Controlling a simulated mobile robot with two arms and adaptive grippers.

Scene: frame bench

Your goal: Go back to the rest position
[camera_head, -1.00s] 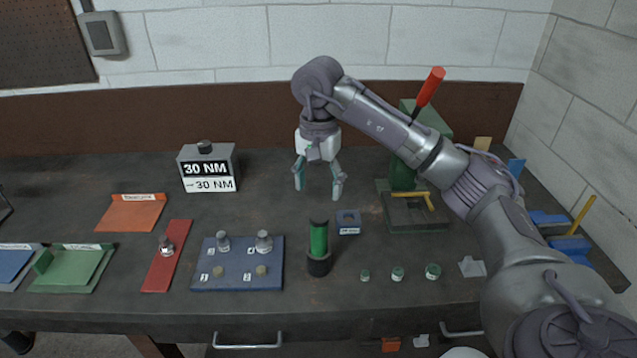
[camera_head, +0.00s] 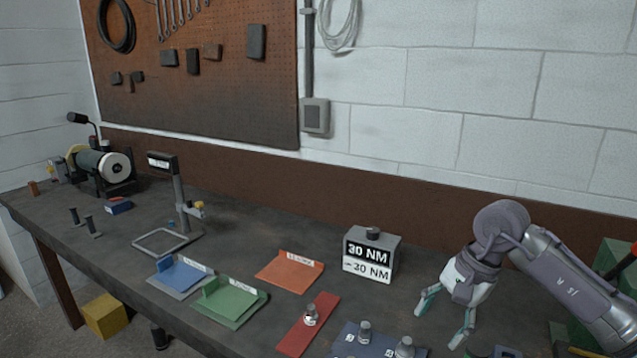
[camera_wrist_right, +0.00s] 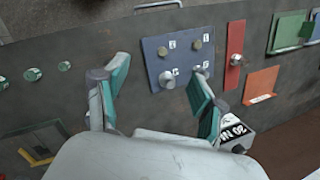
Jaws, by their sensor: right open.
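My right gripper (camera_head: 444,318) hangs above the bench at the right of the head view, fingers pointing down, open and empty. In the right wrist view its two teal-padded fingers (camera_wrist_right: 158,95) stand wide apart with nothing between them. Beyond them lies a blue plate (camera_wrist_right: 166,65) with several metal bolts on it; the plate also shows at the bottom edge of the head view (camera_head: 345,352). My left gripper is not in view.
A grey "30 NM" block (camera_head: 371,257) stands left of the gripper. A red strip (camera_head: 296,338) with one bolt, and orange (camera_head: 285,272), green (camera_head: 232,305) and blue (camera_head: 181,274) trays lie further left. A bench grinder (camera_head: 100,168) stands at the far left end.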

